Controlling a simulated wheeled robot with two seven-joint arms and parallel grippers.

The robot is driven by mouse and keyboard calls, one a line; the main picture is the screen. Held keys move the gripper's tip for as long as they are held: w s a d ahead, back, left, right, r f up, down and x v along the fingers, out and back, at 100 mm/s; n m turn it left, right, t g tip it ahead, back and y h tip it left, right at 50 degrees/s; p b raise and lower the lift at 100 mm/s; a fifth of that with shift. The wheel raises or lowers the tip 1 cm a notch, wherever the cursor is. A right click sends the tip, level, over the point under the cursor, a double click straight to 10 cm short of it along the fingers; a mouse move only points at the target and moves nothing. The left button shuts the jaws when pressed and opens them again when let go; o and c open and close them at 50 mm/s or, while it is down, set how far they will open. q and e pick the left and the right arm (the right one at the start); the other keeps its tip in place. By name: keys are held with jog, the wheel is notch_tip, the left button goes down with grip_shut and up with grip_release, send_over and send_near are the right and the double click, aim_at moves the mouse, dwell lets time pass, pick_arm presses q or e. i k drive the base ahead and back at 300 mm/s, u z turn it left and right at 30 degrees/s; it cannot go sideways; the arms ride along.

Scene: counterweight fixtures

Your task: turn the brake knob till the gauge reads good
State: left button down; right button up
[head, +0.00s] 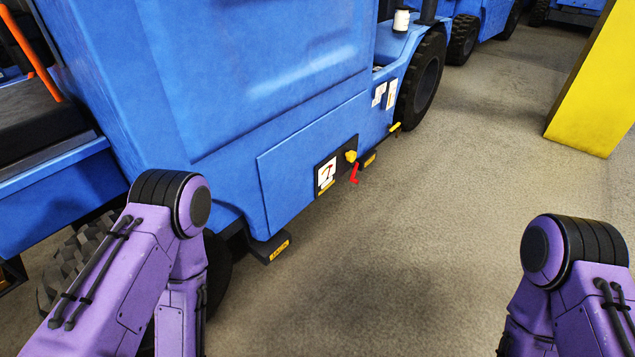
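A small dark panel (336,165) is set low on the side of a blue vehicle. It carries a white gauge plate (327,172) with a dark and red marking, too small to read. A yellow knob (351,156) sits at the panel's upper right. A red lever (355,173) hangs just below and to the right of the knob. Which of these is the brake knob, I cannot tell from any label. My two purple arms come in at the lower left and lower right, both apart from the panel. Their grippers are out of the picture.
The blue vehicle (270,75) fills the left and middle, with a black step marked in yellow (268,249) jutting out low. A black wheel (421,80) stands behind. A yellow post (598,85) is at the right. The grey floor (440,220) between is clear.

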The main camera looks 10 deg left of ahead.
aim_at(351, 156)
jog(key=u, duration=0.05)
jog(key=k, duration=1.2)
jog(key=z, duration=0.55)
jog(key=i, duration=1.45)
jog(key=u, duration=0.7)
jog(key=i, duration=0.25)
jog(key=u, duration=0.35)
